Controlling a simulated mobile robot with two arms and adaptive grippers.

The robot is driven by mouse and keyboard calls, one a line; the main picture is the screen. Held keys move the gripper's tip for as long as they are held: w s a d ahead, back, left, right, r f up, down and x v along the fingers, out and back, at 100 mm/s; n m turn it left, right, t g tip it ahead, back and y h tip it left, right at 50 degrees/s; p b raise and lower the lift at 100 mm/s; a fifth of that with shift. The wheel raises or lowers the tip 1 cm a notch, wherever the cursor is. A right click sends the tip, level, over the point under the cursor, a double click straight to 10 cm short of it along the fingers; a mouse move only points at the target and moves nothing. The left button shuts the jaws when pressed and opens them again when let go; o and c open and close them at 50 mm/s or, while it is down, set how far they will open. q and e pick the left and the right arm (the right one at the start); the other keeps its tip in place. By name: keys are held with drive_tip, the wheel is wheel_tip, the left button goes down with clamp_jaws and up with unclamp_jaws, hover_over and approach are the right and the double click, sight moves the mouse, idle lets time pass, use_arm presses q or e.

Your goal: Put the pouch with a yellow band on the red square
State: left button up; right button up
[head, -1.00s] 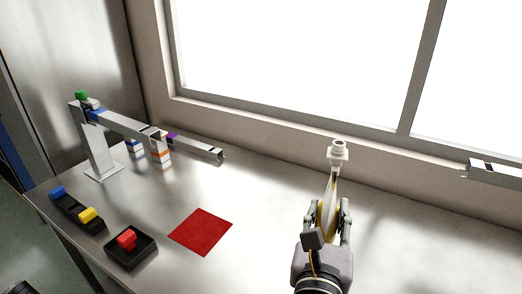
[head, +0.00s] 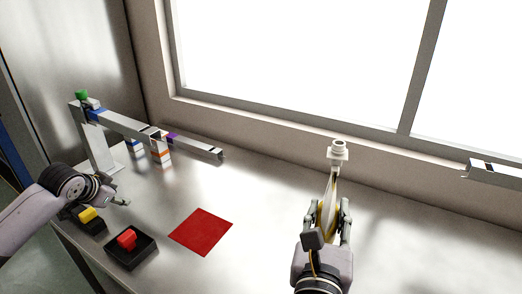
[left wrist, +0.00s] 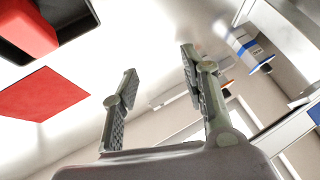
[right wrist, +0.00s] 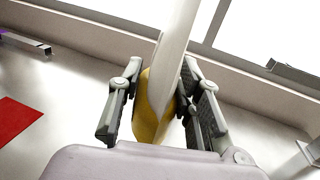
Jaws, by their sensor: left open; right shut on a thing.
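A pouch (head: 329,205) with a white spout and cap on top and a yellow band stands upright on the right side of the table. My right gripper (head: 330,212) is shut on it; its yellow part (right wrist: 150,112) shows between the fingers in the right wrist view. The red square (head: 201,232) lies flat and bare on the table, left of the pouch. It also shows in the left wrist view (left wrist: 42,94). My left gripper (head: 119,197) is open and empty, above the table's left side near the switches. Whether the pouch touches the table is hidden.
A black box with a red switch (head: 127,240) sits left of the square. A yellow switch (head: 88,214) is partly behind my left arm. A grey rail (head: 128,124) on a post stands at the back left with small banded pouches under it. The table's middle is clear.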

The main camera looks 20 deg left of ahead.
use_arm(q)
drive_tip(key=w+d+r+m+t+h, duration=0.1)
drive_tip(key=w+d+r+h, duration=0.15)
drive_tip(key=d, duration=0.55)
drive_tip(key=w+d+r+m+t+h, duration=0.1)
drive_tip(key=d+r+h, duration=0.2)
drive_tip(key=d, duration=0.4)
drive_tip(key=m+g+h, duration=0.3)
drive_tip(key=m+h, duration=0.5)
drive_tip(key=h, duration=0.6)
approach(333, 147)
drive_tip(key=x, duration=1.1)
drive_tip(key=shift+d, duration=0.1)
drive_tip(key=shift+c, duration=0.2)
drive_tip(key=c, duration=0.9)
clamp_jaws()
use_arm(e)
drive_tip(key=o, duration=1.2)
